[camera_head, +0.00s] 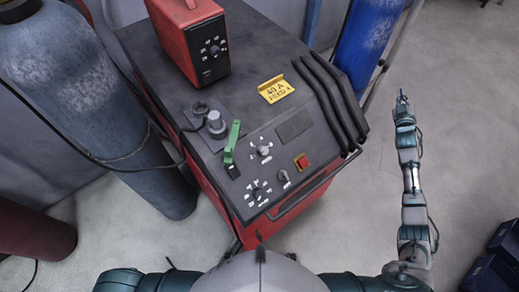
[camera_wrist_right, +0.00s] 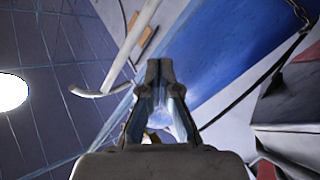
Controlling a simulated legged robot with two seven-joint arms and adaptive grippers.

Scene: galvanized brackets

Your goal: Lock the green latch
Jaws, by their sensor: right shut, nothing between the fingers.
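The green latch (camera_head: 232,141) is a slim green lever on the dark top panel of a red and black machine (camera_head: 215,195) in the head view. It stands up from a small black base near the panel's left front. My right gripper (camera_head: 402,98) is shut and empty, out to the right of the machine over the floor and well apart from the latch. In the right wrist view its fingertips (camera_wrist_right: 160,72) are together, in front of a blue cylinder. My left gripper is not in view. The latch does not show in the right wrist view.
A grey-blue cylinder (camera_head: 85,95) stands left of the machine and a blue cylinder (camera_head: 366,42) behind its right side. A red box (camera_head: 188,40) sits on the machine's top. A handrail (camera_head: 300,195) runs along its front. Dark boxes (camera_head: 495,262) lie at lower right.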

